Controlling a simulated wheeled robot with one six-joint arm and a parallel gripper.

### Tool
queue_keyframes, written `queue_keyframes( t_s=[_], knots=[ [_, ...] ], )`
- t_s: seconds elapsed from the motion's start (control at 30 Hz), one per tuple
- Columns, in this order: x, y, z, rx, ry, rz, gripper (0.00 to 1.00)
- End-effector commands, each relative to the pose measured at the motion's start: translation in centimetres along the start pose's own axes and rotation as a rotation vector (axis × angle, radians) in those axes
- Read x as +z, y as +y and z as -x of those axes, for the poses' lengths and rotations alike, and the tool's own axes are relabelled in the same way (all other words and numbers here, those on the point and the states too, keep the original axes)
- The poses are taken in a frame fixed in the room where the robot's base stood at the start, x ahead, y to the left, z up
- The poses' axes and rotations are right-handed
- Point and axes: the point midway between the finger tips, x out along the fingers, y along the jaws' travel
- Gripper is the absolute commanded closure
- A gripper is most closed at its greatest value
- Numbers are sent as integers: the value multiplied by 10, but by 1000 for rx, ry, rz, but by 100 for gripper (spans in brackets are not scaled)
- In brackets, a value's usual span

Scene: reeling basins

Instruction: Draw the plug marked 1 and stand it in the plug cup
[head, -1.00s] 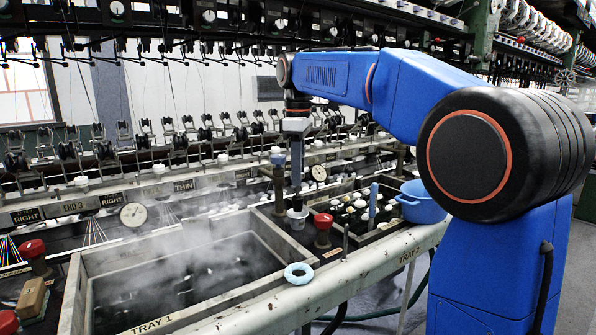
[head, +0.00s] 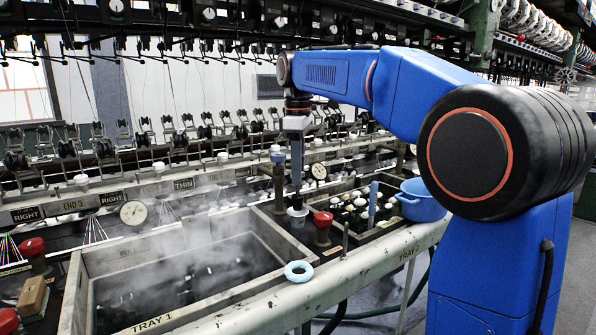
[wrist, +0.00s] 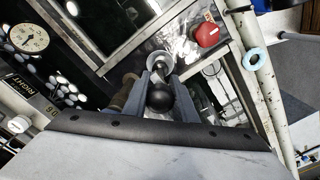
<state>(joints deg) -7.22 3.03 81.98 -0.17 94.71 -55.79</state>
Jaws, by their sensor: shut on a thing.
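My gripper (head: 297,200) points straight down over the dark strip between tray 1 and the tray behind it. In the wrist view its two grey fingers (wrist: 161,95) are shut on a plug with a round black knob (wrist: 160,97). Below the knob, a pale round cup (wrist: 160,62) surrounds the plug's lower dark part. The cup also shows under the fingertips in the head view (head: 297,214). I cannot tell whether the plug touches its bottom. No number on the plug is readable.
Steaming tray 1 (head: 268,221) lies left, with a blue ring (head: 298,271) on its front edge. A red knob (head: 322,219) stands close right of the cup. A brown post (head: 278,185) stands just behind. A blue bowl (head: 420,203) sits farther right.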

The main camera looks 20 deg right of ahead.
Motion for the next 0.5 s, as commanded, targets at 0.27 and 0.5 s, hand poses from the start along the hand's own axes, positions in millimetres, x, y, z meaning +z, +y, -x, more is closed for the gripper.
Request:
queue_keyframes(
  t_s=[0.27,0.5],
  knots=[
    [0,0,-2,0,0,0,91],
    [0,0,-7,0,0,0,91]
  ],
)
